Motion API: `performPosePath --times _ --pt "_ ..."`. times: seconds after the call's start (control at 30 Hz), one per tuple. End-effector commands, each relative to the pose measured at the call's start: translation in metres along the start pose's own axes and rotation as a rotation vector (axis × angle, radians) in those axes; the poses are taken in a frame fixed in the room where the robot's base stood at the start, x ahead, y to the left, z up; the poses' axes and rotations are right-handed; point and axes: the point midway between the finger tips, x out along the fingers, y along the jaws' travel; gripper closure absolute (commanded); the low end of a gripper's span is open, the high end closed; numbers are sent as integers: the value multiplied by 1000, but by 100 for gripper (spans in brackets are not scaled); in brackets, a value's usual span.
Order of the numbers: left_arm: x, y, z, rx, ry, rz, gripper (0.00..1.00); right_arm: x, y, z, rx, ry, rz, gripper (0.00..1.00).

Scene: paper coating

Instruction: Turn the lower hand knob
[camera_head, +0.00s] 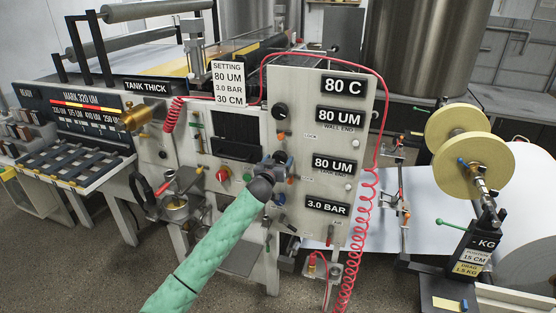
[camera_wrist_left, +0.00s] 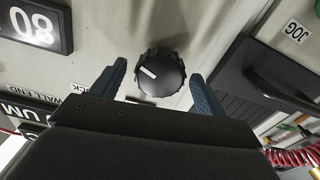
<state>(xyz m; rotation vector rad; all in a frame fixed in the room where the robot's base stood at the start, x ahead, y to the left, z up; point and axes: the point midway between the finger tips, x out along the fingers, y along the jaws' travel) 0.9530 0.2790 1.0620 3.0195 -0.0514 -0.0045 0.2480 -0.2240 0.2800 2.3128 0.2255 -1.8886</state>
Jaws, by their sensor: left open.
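The lower hand knob (camera_wrist_left: 161,73) is black and ribbed with a white pointer mark. It sits on the pale panel (camera_head: 350,105) below the WALL END and LOCK labels. In the head view my left gripper, under the green-sleeved arm, is in front of it and hides most of it. In the wrist view my left gripper (camera_wrist_left: 158,74) is open, with one blue finger on each side of the knob. A gap shows at the left finger; whether the right finger touches is unclear. The upper black knob (camera_head: 280,110) is above, clear of the gripper.
Displays (camera_head: 333,166) line the panel right of the knobs. A red coiled hose (camera_head: 364,208) hangs along its right edge. A red button (camera_head: 222,175) and small coloured knobs lie left of my gripper. A yellow spool (camera_head: 473,166) stands at the right.

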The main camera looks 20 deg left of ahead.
Motion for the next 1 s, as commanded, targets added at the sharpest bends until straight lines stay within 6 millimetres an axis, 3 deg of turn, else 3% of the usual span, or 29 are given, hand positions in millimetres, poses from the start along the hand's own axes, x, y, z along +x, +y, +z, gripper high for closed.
performPosePath --times 0.27,0.5,0.77,1.0 --pt "1 0 0 0 0 0 26 1 0 1 0 0 1 100" --pt "1 0 0 0 0 0 71 1 2 2 0 -2 2 100" --pt "1 0 0 23 1 0 71 1 2 4 0 -5 2 100" --pt "1 0 0 143 1 0 71 -2 0 -5 1 0 0 100"
